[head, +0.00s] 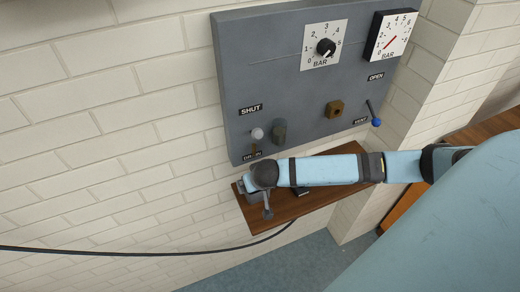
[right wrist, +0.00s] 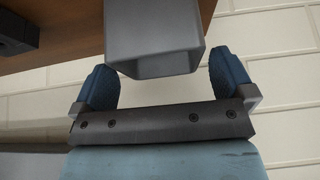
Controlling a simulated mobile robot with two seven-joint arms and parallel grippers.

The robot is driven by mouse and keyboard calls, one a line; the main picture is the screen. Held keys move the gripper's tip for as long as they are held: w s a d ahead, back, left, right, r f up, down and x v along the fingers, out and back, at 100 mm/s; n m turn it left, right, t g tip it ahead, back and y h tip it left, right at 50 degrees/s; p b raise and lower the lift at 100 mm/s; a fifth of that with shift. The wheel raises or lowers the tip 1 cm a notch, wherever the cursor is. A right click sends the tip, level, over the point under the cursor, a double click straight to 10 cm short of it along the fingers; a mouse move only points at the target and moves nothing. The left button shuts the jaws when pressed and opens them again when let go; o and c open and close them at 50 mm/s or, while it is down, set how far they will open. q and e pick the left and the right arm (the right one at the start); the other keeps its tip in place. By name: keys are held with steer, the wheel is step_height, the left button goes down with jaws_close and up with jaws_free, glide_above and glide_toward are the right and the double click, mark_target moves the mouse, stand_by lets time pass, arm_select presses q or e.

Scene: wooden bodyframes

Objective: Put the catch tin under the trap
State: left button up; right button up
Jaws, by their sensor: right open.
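A grey, square-sided hollow tin (right wrist: 155,38) sits at the edge of the wooden shelf, likely the catch tin. In the head view it shows only partly as a grey shape at the shelf's left end, mostly behind my right arm. My right gripper (right wrist: 165,66) is open, with its blue fingers on either side of the tin's near end; I cannot tell whether they touch it. In the head view the right gripper (head: 265,203) is over the shelf's left end. A grey fitting (head: 279,132) projects low on the panel, possibly the trap. My left gripper is not in view.
The wooden shelf (head: 318,200) lies below a grey panel (head: 275,80) with a dial knob (head: 326,47), a gauge (head: 391,38), a brass block (head: 334,109), a white-knobbed lever (head: 257,134) and a blue-knobbed lever (head: 376,121). A dark cable (head: 130,250) hangs along the brick wall.

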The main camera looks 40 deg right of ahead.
steer(key=v, duration=1)
steer(key=s+a+f+n+t+y, duration=0.1)
steer(key=s+a+f+n+y, duration=0.1)
steer(key=a+f+y, duration=0.3)
steer(key=s+a+f+n+t, duration=0.1)
steer(key=s+a+f+n, duration=0.15)
steer(key=a, duration=0.45)
steer(key=s+d+f+n+t, duration=0.1)
steer(key=s+d+f+t, duration=0.1)
steer(key=s+f, duration=0.3)
steer(key=s+t, duration=0.1)
steer(key=s, duration=0.2)
steer(key=shift+s+f, duration=0.2)
steer(key=shift+f, duration=0.1)
